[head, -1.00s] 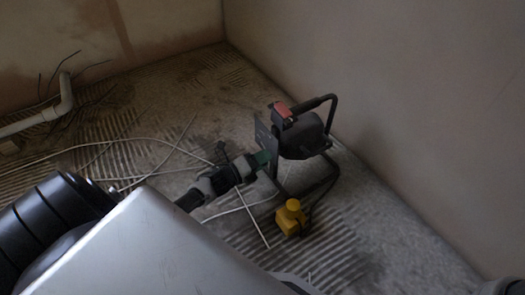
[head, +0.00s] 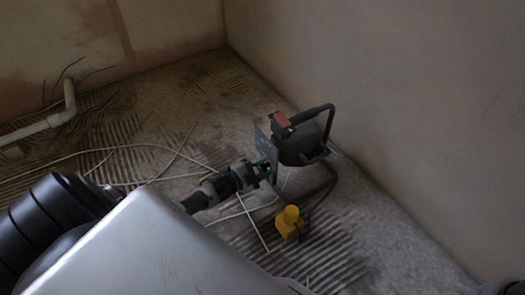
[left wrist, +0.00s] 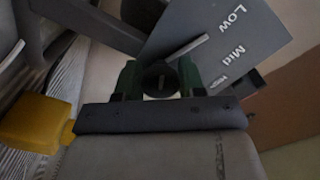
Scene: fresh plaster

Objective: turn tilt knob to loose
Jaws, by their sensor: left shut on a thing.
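The tilt knob (left wrist: 159,80) is a dark round knob with a short pale mark on its face, seen in the left wrist view. My left gripper (left wrist: 158,84) has green fingertips on both sides of it and is shut on it. In the head view the left gripper (head: 262,168) reaches the near side of a black work lamp (head: 300,145). A grey plate (left wrist: 215,45) beside the knob reads Low, Mid and High, and a pale bar lies across it. I see no "loose" label.
A yellow block-like thing (head: 290,222) stands on the floor beside the lamp's tubular frame (head: 325,185). Thin white cables (head: 135,147) lie on the ridged floor. A white pipe (head: 45,123) is at the left. A plastered wall (head: 410,100) rises close behind the lamp.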

